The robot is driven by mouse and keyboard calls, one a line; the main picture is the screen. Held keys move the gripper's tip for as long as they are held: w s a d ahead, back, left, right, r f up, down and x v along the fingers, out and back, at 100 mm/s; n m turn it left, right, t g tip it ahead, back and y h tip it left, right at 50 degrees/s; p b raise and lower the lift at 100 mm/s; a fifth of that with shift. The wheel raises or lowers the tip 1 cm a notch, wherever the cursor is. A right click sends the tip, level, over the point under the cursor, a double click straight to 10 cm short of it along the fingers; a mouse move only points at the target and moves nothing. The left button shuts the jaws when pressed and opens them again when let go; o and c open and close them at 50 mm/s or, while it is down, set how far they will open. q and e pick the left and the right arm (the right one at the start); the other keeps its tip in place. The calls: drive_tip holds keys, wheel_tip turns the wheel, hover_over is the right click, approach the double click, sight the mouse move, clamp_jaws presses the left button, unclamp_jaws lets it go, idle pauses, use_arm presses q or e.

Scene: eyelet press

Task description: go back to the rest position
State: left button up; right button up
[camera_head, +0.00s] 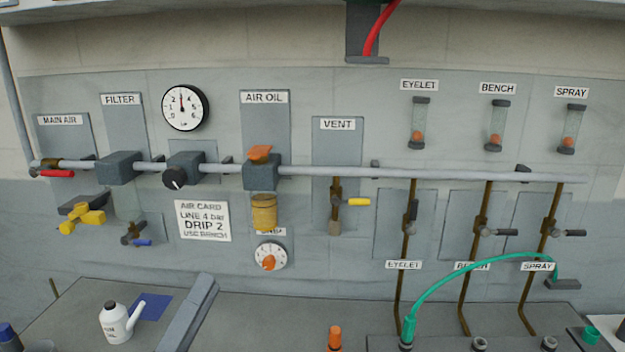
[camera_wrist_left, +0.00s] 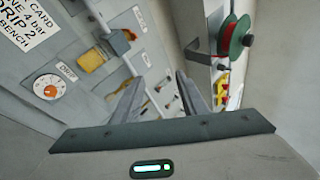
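My left gripper (camera_wrist_left: 160,78) shows in the left wrist view with its two grey fingers apart and nothing between them. Beyond the fingers are the grey wall panel and the amber bowl (camera_wrist_left: 92,60) of the air oil unit, neither visibly touched. In the head view I cannot make out the left gripper with certainty; a grey bar (camera_head: 190,315) slants up from the bottom edge, and I cannot tell what it belongs to. My right gripper is in neither view.
The panel carries a pipe (camera_head: 420,172), valves, a pressure gauge (camera_head: 185,108) and a drip dial (camera_head: 270,256). On the bench stand a white oil can (camera_head: 117,324) and an orange-topped item (camera_head: 335,337). A green hose (camera_head: 470,265) arches at right. A red-green reel (camera_wrist_left: 234,38) shows in the wrist view.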

use_arm(q)
drive_tip(key=w+a+f+n+g+y, duration=0.1)
drive_tip(key=a+f+n+y, duration=0.35)
drive_tip(key=f+n, duration=0.25)
drive_tip(key=w+a+f+n+g+y, duration=0.1)
drive_tip(key=a+f+n+g+y, duration=0.15)
drive_tip(key=f+n+y, duration=0.4)
drive_tip(key=s+a+f+n+g+y, duration=0.1)
drive_tip(key=s+f+n+g, duration=0.15)
drive_tip(key=f, duration=0.45)
drive_tip(key=s+a+f+n+g, duration=0.2)
drive_tip(key=s+f+n, duration=0.15)
drive_tip(key=f, duration=0.35)
drive_tip(key=s+d+f+n+g+h, duration=0.15)
drive_tip(key=s+f+n+g, duration=0.3)
drive_tip(key=s+f, duration=0.45)
drive_tip(key=s+d+f+n+g+y, duration=0.1)
drive_tip(key=s+d+f+n+g, duration=0.15)
drive_tip(key=s+f+g, duration=0.65)
drive_tip(key=s+f+t+b, duration=0.2)
drive_tip(key=s+f, duration=0.1)
drive_tip(key=f, duration=2.6)
drive_tip(key=s+a+f+g+b, duration=0.1)
drive_tip(key=s+a+f, duration=0.2)
drive_tip(key=s+f, duration=1.5)
drive_tip(key=shift+a+f+b, duration=0.15)
drive_tip(key=shift+f+b, duration=0.2)
drive_tip(key=shift+f, duration=0.3)
